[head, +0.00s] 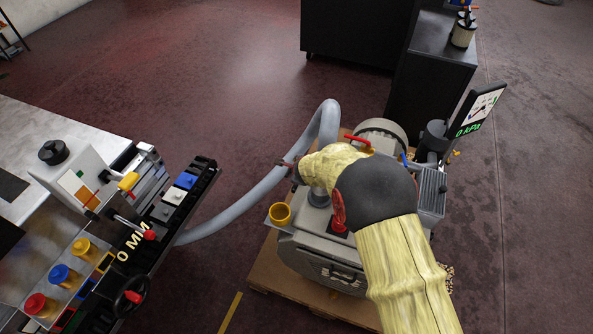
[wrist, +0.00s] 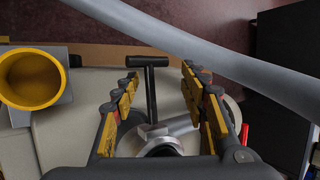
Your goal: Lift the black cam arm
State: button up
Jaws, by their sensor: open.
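The black cam arm (wrist: 151,90) shows in the wrist view as a black T-shaped lever. It rises from a metal coupling (wrist: 158,140) on the pump. My gripper (wrist: 160,80) is open, with its yellow-and-black fingers apart on either side of the lever. The lever stands nearer the left finger, and I cannot tell whether they touch. In the head view my yellow-sleeved arm covers the gripper and most of the coupling. A small dark piece sticks out left of the sleeve there, too small to identify.
A grey hose (head: 245,203) curves from the table to the pump (head: 325,262); it crosses beyond the fingers in the wrist view. A yellow cup (head: 280,214) stands left of my arm. A gauge panel (head: 478,109) reads 0 kPa. Dark cabinets (head: 360,35) stand behind.

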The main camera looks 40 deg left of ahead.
jog(key=v, duration=1.1)
jog(key=shift+d+r, duration=0.15)
jog(key=shift+r, duration=0.15)
jog(key=shift+s, duration=0.15)
